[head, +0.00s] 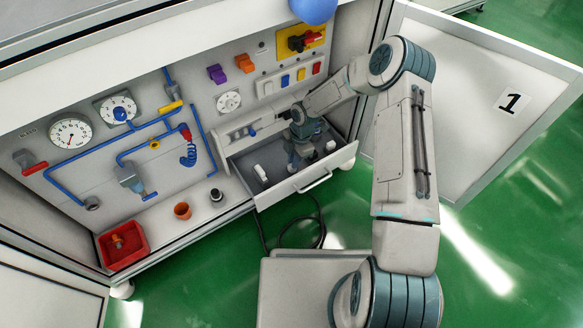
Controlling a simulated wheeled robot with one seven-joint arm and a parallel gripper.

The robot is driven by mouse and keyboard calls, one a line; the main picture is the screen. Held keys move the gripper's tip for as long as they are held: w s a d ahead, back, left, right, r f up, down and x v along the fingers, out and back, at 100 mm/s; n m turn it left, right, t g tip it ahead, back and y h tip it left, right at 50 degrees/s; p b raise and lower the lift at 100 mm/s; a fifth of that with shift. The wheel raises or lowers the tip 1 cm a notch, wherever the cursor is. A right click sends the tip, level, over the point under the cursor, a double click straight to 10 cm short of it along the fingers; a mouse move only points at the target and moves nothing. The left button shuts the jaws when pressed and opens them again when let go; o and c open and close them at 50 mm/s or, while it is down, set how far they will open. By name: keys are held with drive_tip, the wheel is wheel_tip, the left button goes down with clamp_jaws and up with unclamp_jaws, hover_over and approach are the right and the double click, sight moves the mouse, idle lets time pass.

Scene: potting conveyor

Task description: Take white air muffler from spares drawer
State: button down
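The spares drawer (268,195) is pulled open from the cabinet's lower right. Small parts lie in it. A small white piece (260,173) is in its left part, and another small pale piece (330,146) is near its right side. Either could be the white air muffler; they are too small to tell apart. My gripper (293,166) points down into the middle of the drawer, between these two pieces. Its fingers are small and dark here, and I cannot see whether they are open or hold anything. My wrist hides the drawer's back middle.
The drawer's handle (314,181) sticks out in front. An open door (470,110) marked 1 stands to the right of my arm. A red bin (122,243), an orange pot (182,210) and a dark cup (216,195) stand on the cabinet ledge. A black cable (318,232) lies below.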

drive_tip(key=shift+r, duration=0.15)
idle(0.3)
drive_tip(key=shift+r+p, duration=1.2)
drive_tip(key=shift+r, duration=0.3)
drive_tip(key=shift+r, duration=0.15)
drive_tip(key=shift+r+p, duration=1.15)
drive_tip(key=shift+r, duration=0.2)
drive_tip(key=shift+r, duration=0.15)
wheel_tip(320, 180, up, 7)
drive_tip(key=p, duration=0.5)
